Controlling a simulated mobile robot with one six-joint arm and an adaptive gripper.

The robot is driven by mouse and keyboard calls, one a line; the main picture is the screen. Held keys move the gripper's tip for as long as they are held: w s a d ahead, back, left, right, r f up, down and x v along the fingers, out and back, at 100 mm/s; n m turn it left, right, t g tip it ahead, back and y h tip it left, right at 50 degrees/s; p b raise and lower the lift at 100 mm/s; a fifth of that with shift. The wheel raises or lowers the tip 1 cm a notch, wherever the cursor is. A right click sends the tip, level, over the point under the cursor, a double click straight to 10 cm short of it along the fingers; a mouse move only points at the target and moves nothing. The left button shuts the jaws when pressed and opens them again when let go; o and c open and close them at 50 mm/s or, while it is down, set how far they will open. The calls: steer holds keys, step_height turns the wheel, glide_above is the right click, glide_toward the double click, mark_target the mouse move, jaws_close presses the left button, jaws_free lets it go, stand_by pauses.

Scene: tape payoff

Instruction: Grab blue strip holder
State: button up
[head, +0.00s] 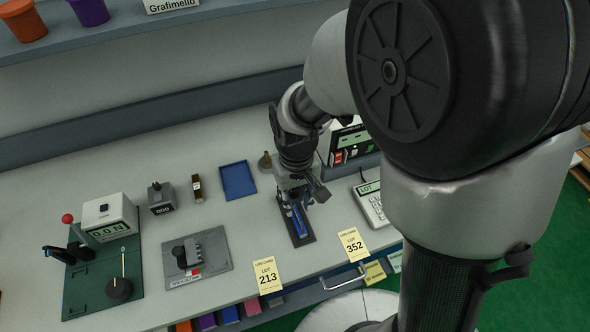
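A narrow blue strip holder (299,221) stands on a dark base plate (303,240) near the front of the bench, right of centre in the head view. My gripper (298,197) points down right over the holder and hides its far end. Grey finger parts show beside and above the blue piece. I cannot tell whether the fingers touch it or how far apart they are.
A blue tray (238,181) lies left of my gripper. A keypad device (372,204) is close on the right. A grey fixture (197,258) and a green-based gauge (104,262) stand left. Bare bench lies between.

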mark_target(298, 214)
steer(key=f+b, duration=0.1)
steer(key=f, duration=0.1)
steer(key=f+b, duration=0.1)
steer(key=f, duration=0.2)
steer(key=f+b, duration=0.1)
steer(key=f, duration=0.1)
steer(key=shift+d+f, duration=0.2)
steer(key=shift+d, duration=0.05)
steer(key=shift+r, duration=0.1)
jaws_close()
